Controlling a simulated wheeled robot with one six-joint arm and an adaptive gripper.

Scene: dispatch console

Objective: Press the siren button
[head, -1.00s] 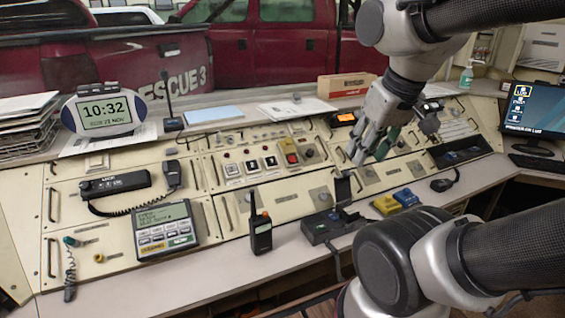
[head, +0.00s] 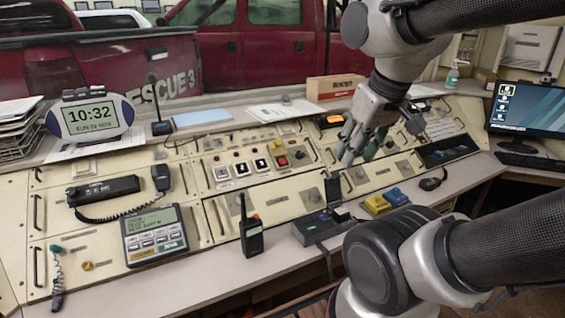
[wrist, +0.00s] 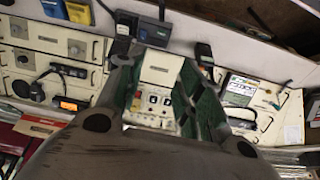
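A walkie-talkie (head: 251,235) stands at the console's front edge, with a black device (head: 318,227) right of it. A corded handset (head: 105,190), a keypad unit (head: 154,234) and yellow and blue blocks (head: 377,204) are nearby. A monitor (head: 520,100) stands at right.

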